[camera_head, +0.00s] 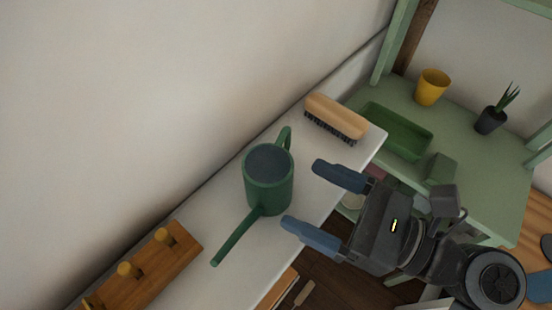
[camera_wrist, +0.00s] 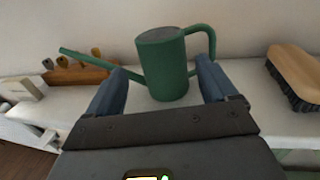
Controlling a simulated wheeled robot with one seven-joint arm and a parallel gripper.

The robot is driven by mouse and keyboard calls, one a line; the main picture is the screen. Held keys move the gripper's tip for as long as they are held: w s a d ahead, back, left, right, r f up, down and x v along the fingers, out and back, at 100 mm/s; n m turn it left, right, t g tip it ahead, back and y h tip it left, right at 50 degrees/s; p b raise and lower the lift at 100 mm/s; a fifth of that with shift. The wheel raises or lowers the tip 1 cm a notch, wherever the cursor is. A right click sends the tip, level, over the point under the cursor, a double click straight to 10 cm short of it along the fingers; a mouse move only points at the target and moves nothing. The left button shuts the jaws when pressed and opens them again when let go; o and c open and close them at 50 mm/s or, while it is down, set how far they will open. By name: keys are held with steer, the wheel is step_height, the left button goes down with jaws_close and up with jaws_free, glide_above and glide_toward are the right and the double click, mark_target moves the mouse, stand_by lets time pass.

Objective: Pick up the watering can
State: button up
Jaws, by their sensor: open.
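The green watering can (camera_head: 268,182) stands upright on a narrow white shelf (camera_head: 213,204) against the wall. In the head view its spout points down and left, and its handle is on the far upper side. My gripper (camera_head: 326,206) is open and empty, just to the right of the can, with its blue fingers pointing at it. In the wrist view the can (camera_wrist: 166,68) appears between the two fingers of my gripper (camera_wrist: 158,88), with spout to the left and handle to the right. I cannot tell whether a finger touches it.
A wooden brush (camera_head: 337,116) lies on the shelf beyond the handle. A wooden peg rack (camera_head: 142,268) lies near the spout tip. A green shelf unit at the right holds a green tray (camera_head: 398,131), a yellow cup (camera_head: 432,87) and a potted plant (camera_head: 492,119).

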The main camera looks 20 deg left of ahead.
mark_target(270, 175)
steer(key=a, duration=0.2)
steer(key=w+a, duration=0.1)
steer(key=a, duration=0.4)
steer(key=shift+w+a+f, duration=0.1)
steer(key=shift+w, duration=0.05)
steer(key=c, duration=1.1)
